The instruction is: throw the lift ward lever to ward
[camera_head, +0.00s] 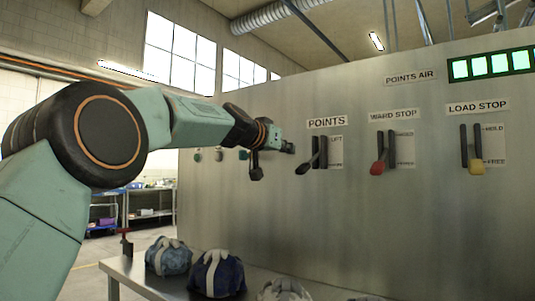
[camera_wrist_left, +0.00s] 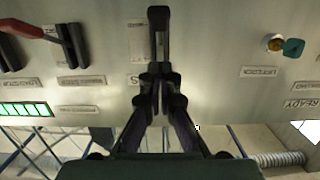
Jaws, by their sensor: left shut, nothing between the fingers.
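The lift ward lever, under the POINTS plate, has a black knob (camera_head: 303,168) hanging low and left of its dark slotted mount (camera_head: 320,152). A card (camera_head: 336,150) beside it reads LIFT at its top; its lower word is too small to read. My left gripper (camera_head: 289,148) is shut and empty, at the panel just left of this mount and a little above the knob. My right gripper is not in view.
The red-knobbed WARD STOP lever (camera_head: 377,167) and yellow-knobbed LOAD STOP lever (camera_head: 475,166) stand to the right. Below, a bench (camera_head: 128,268) carries blue bags (camera_head: 217,274). The panel between POINTS and WARD STOP is clear.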

